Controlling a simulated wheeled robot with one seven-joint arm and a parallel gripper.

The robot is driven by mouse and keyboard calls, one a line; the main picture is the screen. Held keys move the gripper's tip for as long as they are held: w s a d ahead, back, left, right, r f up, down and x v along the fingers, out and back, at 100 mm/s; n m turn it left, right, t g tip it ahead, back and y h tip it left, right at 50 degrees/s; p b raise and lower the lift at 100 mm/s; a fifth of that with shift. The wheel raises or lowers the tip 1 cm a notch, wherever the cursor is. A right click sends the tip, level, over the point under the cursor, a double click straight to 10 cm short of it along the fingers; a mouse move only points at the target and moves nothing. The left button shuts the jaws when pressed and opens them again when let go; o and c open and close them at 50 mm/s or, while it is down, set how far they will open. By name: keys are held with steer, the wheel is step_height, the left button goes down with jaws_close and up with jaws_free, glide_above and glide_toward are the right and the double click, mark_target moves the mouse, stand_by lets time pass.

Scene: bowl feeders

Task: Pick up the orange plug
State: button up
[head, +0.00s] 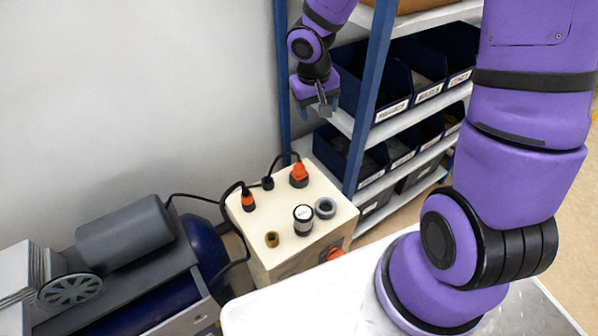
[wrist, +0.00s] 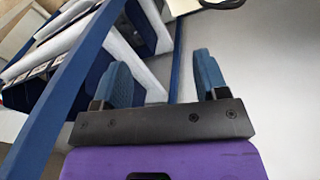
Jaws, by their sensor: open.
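A larger orange plug (head: 299,174) stands on the back of a cream box (head: 285,250), with a black cable running from it. A smaller orange and black plug (head: 249,201) stands at the box's left side, also cabled. I cannot tell which one the task names. My gripper (head: 318,112) hangs in the air above and behind the box, beside the shelf, apart from both plugs. In the wrist view my gripper (wrist: 163,75) shows two blue-padded fingers spread apart with nothing between them. No plug is clear in the wrist view.
The box top also holds a black and white cylinder (head: 303,219), a grey ring (head: 325,208) and a brass fitting (head: 272,239). A blue-post shelf (head: 367,100) with bins (head: 385,92) stands right of my gripper. A compressor (head: 125,235) is at left.

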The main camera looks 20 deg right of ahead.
steer(key=g+y, duration=0.1)
steer(key=y, duration=0.1)
glide_above(299, 161)
step_height(299, 161, down, 9)
steer(key=shift+s+d+f, duration=0.1)
steer(key=shift+s+f, duration=0.05)
steer(key=shift+f, duration=5.35)
steer(key=c, duration=1.1)
steer(key=shift+r, duration=0.15)
